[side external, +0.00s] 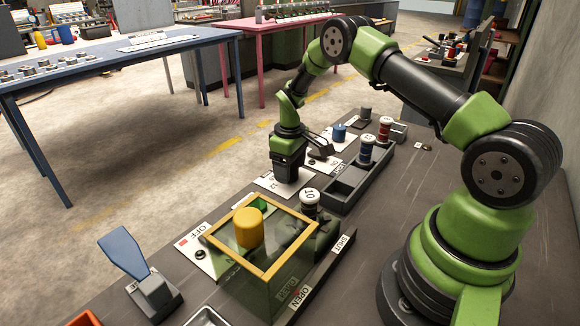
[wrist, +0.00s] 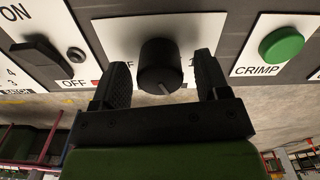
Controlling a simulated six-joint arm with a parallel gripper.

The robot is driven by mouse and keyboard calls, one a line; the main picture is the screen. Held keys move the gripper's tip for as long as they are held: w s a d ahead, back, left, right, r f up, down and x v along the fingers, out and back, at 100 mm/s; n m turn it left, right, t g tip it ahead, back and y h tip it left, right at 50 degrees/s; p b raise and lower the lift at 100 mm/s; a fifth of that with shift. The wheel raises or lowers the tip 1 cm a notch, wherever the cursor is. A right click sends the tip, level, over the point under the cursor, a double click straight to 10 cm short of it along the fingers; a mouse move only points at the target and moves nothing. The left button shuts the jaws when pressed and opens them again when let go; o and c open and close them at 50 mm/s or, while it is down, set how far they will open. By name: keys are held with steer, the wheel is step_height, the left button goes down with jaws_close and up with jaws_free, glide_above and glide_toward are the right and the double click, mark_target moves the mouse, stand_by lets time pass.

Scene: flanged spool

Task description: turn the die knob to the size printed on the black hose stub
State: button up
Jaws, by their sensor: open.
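The die knob (wrist: 160,62) is a round black knob on a white label plate in the wrist view. A pale pointer mark shows on its lower edge. My gripper (wrist: 161,72) is open, with one finger on each side of the knob; I cannot tell whether they touch it. In the side external view my gripper (side external: 287,172) points down over a white plate and hides the knob. A dark cylinder (side external: 309,202) with a white top marked 10 stands behind the yellow-framed guard; it may be the black hose stub. Most size marks around the knob are hidden.
A green CRIMP button (wrist: 283,44) is right of the knob, and a black rocker switch (wrist: 42,55) is left. A clear guard box (side external: 262,243) with a yellow frame stands near my gripper.

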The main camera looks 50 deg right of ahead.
step_height(320, 180, up, 10)
steer(key=shift+f, duration=0.1)
stand_by(0.4)
steer(key=s+a+r+m+t, duration=0.1)
steer(key=s+a+r+t, duration=0.2)
steer(key=r, duration=0.5)
steer(key=s+a+r+m, duration=0.1)
steer(key=s+a+r, duration=0.35)
steer(key=r, duration=0.35)
steer(key=s+a+r+m+t+y, duration=0.1)
steer(key=s+a, duration=0.3)
steer(key=s, duration=0.4)
steer(key=s+a+r+m+t+y, duration=0.1)
steer(key=s+a+r+m+t, duration=0.1)
steer(key=s, duration=0.5)
steer(key=shift+s+a+r+t, duration=0.2)
steer(key=shift+s+a+t, duration=0.15)
steer(key=shift+a+t, duration=0.4)
steer(key=shift+a, duration=0.1)
